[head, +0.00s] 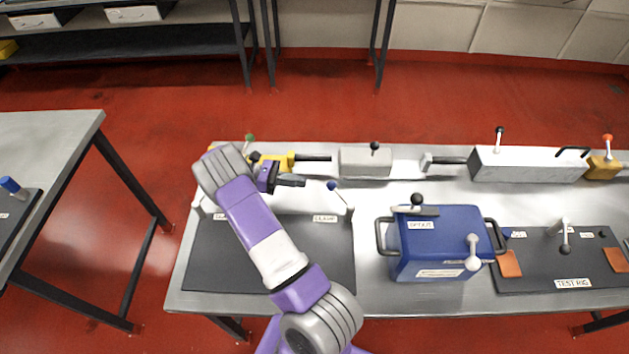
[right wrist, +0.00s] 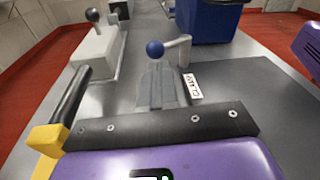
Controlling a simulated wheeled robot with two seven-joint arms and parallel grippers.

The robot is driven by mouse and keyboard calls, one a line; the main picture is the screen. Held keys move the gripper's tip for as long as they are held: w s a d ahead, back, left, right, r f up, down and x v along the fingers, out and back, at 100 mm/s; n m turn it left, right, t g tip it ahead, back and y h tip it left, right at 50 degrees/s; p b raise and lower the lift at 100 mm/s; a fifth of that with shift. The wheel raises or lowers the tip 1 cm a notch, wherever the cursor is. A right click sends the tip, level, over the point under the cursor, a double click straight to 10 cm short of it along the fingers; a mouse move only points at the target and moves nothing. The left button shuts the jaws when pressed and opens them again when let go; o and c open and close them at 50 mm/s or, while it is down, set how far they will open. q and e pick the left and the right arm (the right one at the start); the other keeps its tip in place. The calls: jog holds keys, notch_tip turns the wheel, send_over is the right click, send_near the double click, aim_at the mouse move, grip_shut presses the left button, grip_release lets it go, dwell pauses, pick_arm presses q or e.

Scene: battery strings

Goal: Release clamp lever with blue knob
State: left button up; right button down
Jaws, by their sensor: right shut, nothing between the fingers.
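The clamp lever with a blue knob (head: 333,186) stands at the back right of a dark mat, behind a "CLAMP" label (head: 325,218). Its pale arm slants from the pivot at the right up left to the knob. In the right wrist view the blue knob (right wrist: 154,49) shows just beyond my fingertips, with the arm (right wrist: 180,46) running right to its post. My right gripper (head: 304,183) is shut and empty, pointing right toward the knob. A gap shows between fingertips and knob in the head view; contact cannot be told in the wrist view. My left gripper is not in view.
A yellow clamp with a black bar (head: 290,160) lies behind my gripper. A grey block with a black knob (head: 365,162) stands at the back. A blue box (head: 440,248) stands right of the mat (head: 215,265). The mat's front is clear.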

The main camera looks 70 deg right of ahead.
aim_at(331, 185)
jog(key=w+a+r+n+t+h+p, duration=0.2)
jog(key=w+a+n+t+h+p, duration=0.3)
jog(key=a, duration=0.4)
jog(key=shift+m+t, duration=0.6)
jog(key=x, duration=0.5)
jog(key=b+x, duration=0.1)
jog(key=x, duration=0.4)
jog(key=shift+s+a+f, duration=0.15)
jog(key=shift+s+f, duration=0.05)
jog(key=shift+s, duration=0.2)
jog(key=s+d, duration=0.2)
jog(key=shift+s+d+r, duration=0.2)
jog(key=shift+s+d, duration=0.05)
jog(key=shift+s, duration=0.05)
jog(key=shift+s+d, duration=0.35)
jog(key=shift+r, duration=0.1)
